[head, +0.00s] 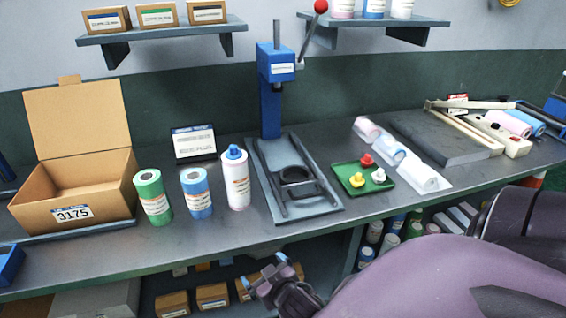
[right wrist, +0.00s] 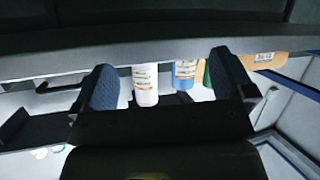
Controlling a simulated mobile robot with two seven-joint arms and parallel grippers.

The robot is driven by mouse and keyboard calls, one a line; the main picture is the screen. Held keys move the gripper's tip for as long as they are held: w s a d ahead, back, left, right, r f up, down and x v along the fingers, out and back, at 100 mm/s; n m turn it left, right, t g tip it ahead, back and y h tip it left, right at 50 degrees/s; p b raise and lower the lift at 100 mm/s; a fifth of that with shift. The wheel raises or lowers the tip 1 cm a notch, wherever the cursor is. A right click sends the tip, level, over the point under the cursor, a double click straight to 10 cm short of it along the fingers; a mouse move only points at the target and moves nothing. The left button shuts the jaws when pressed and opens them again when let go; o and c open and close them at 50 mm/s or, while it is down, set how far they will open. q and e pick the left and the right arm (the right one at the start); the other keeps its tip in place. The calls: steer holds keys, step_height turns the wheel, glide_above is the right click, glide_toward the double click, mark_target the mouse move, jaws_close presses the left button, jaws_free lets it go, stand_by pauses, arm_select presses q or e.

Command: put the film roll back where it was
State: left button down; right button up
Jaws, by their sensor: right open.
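A green film roll (head: 152,197) and a blue film roll (head: 196,193) stand upright on the workbench, right of an open cardboard box (head: 72,215) labelled 3175. A white bottle with a blue cap (head: 236,178) stands right of them. My right gripper (head: 266,270) is open and empty in front of and below the bench edge, apart from the rolls. In the right wrist view, the white bottle (right wrist: 145,85), blue roll (right wrist: 185,73) and part of the green roll (right wrist: 207,76) show beyond its two spread fingers (right wrist: 166,84). My left gripper is not in view.
A blue press (head: 273,85) with a grey base stands mid-bench. Right of it are a green tray (head: 350,187) with coloured pieces, wrapped rolls (head: 397,155) and a grey board (head: 438,140). Lower shelves hold small boxes and rolls. Wall shelves (head: 165,33) hang above.

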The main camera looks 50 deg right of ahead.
steer(key=s+a+f+n+y, duration=0.1)
steer(key=s+f, duration=0.1)
steer(key=s, duration=0.2)
steer(key=s+a+f+n+g+y, duration=0.1)
steer(key=s+a+f+y, duration=0.1)
steer(key=s, duration=0.3)
steer(key=shift+s+a+f, duration=0.15)
steer(key=shift+s+f, duration=0.1)
steer(key=shift+s, duration=0.05)
stand_by(0.6)
